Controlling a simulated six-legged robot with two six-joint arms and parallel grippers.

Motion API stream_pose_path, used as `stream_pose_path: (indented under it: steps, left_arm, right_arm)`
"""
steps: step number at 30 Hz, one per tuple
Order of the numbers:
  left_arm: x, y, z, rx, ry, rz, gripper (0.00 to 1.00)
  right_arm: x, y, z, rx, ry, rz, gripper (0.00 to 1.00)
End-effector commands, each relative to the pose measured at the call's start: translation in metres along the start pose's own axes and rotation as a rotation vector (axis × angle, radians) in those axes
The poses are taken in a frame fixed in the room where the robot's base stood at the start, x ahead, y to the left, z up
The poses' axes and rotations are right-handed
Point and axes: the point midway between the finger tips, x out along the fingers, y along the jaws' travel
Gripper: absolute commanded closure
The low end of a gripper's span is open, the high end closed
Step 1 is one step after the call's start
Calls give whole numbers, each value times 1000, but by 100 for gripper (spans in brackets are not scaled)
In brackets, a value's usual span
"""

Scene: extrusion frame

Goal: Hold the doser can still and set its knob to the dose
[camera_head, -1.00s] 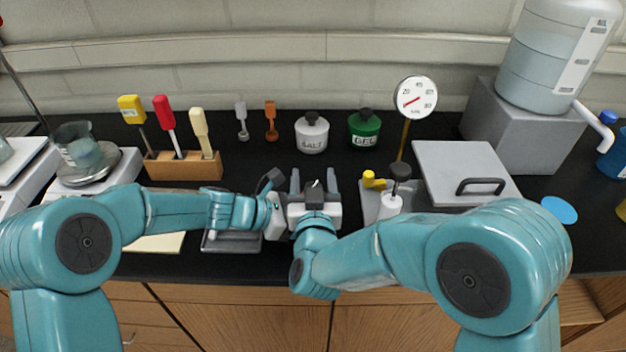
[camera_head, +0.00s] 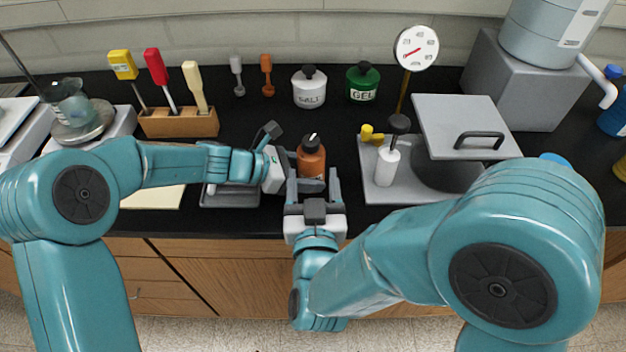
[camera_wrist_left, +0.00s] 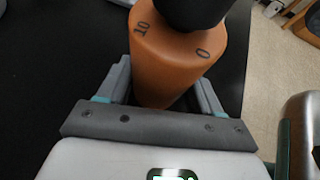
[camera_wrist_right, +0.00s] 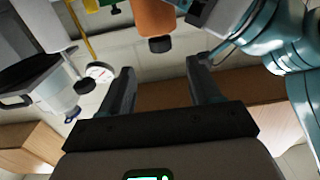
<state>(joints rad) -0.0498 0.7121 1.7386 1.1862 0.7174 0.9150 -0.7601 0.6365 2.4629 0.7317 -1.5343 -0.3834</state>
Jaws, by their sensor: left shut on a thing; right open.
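The doser can (camera_head: 312,163) is an orange-brown bottle with a black knob (camera_head: 311,142) on top; a pale mark shows on the knob. It stands upright near the counter's front. My left gripper (camera_wrist_left: 165,85) is shut around the can's body. In the left wrist view the can's top (camera_wrist_left: 172,38) carries the marks 10 and 0; the black knob (camera_wrist_left: 195,8) is cut off by the picture's edge. My right gripper (camera_head: 313,188) is open and empty, in front of the can. In the right wrist view the knob (camera_wrist_right: 160,44) lies beyond its fingertips, apart from them.
A grey tray (camera_head: 232,198) lies left of the can. SALT (camera_head: 309,90) and GEL (camera_head: 362,84) jars stand behind.

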Motion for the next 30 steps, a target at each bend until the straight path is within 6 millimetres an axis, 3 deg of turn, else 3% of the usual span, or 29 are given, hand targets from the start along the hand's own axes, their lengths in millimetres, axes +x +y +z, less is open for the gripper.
stream_pose_path:
  steps: [6,11,13,17,24,30]
  left_arm:
    - [0,0,0,0,-1,0,52]
    - [0,0,0,0,0,0,52]
    - [0,0,0,0,0,0,52]
    - [0,0,0,0,0,0,52]
    - [0,0,0,0,0,0,52]
    - [0,0,0,0,0,0,52]
  right_arm:
    - [-1,0,0,0,0,-1,38]
    - [-21,0,-5,-3,-3,-13,38]
    - [-18,1,-4,-2,-5,-10,38]
    - [0,1,-4,-1,-6,-6,38]
    - [52,1,-4,-2,-4,-7,38]
    - [85,0,-3,-3,-5,-10,38]
